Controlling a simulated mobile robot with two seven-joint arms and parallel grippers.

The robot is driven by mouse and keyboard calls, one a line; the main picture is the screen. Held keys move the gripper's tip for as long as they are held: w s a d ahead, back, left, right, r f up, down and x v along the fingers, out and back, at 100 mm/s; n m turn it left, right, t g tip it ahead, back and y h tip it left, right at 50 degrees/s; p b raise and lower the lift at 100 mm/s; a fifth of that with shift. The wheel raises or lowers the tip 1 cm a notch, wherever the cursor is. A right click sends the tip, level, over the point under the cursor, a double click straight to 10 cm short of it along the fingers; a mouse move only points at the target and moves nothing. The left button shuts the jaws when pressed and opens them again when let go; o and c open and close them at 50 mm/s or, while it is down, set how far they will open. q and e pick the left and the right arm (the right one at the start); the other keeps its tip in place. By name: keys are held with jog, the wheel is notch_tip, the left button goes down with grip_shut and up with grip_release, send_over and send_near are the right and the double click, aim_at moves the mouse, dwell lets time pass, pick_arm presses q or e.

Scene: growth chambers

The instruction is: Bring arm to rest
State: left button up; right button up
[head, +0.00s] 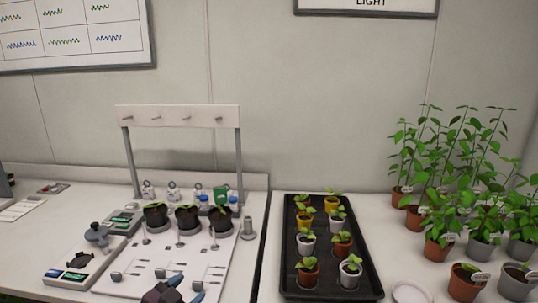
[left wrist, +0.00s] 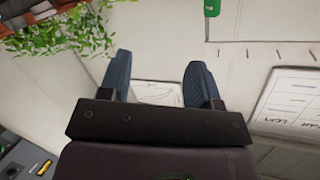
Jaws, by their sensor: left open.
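My left gripper (head: 182,291) shows at the bottom edge of the head view, over the front of the white board on the bench. Only its dark body and blue fingertip parts are in the picture. In the left wrist view, its two blue fingers (left wrist: 160,82) stand wide apart with nothing between them. The gripper is open and empty. My right gripper is in neither view.
A rack (head: 180,113) with pegs stands behind three dark pots (head: 187,217) on the left bench. A black tray (head: 372,284) of small seedling pots lies right of it. Taller potted plants (head: 445,170) crowd the far right. A white dish (head: 410,292) sits near the front.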

pick_arm(q)
jog(key=s+a+f+n+g+y, duration=0.1)
jog(key=s+a+f+n+y, duration=0.2)
jog(key=s+f, duration=0.6)
jog(key=s+a+f+n+g+y, duration=0.2)
jog(key=s+a+f+n, duration=0.3)
jog(key=s+f, duration=0.5)
jog(key=s+a+y, duration=0.1)
jog(key=s, duration=0.4)
dwell(0.6)
dwell(0.3)
dwell(0.4)
dwell(0.6)
